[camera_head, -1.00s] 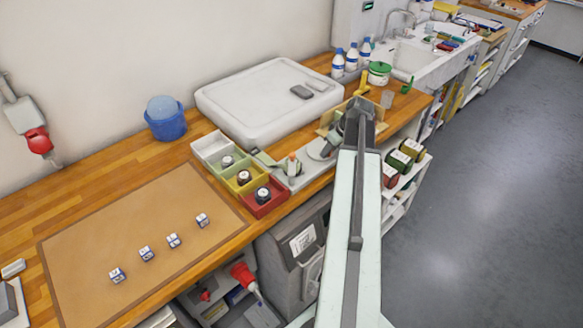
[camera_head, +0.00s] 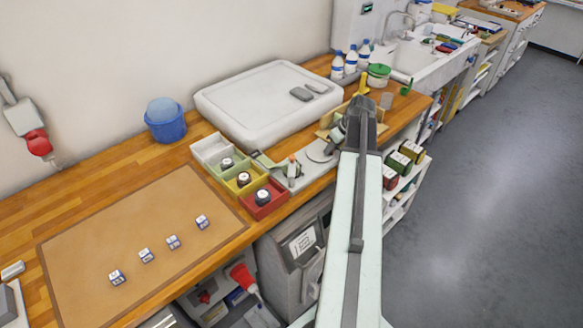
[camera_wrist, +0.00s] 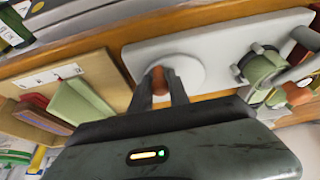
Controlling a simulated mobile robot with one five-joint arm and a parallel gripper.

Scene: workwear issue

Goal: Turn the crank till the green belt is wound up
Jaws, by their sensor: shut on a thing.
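My gripper (camera_wrist: 162,88) is shut on the orange-brown crank knob (camera_wrist: 160,74), which stands on a white round disc (camera_wrist: 190,74) in the wrist view. The disc sits on a pale base plate (camera_wrist: 222,36). A rolled green belt (camera_wrist: 262,68) is held by grey prongs on the same plate, right of the disc. In the head view the disc (camera_head: 320,151) shows beside my arm at the bench edge, but my arm hides the knob.
A large white tray (camera_head: 215,110) lies behind. A wooden holder (camera_wrist: 100,72) with coloured cards is close to my gripper. Several coloured rolls (camera_head: 407,152) sit on a shelf right of my arm.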

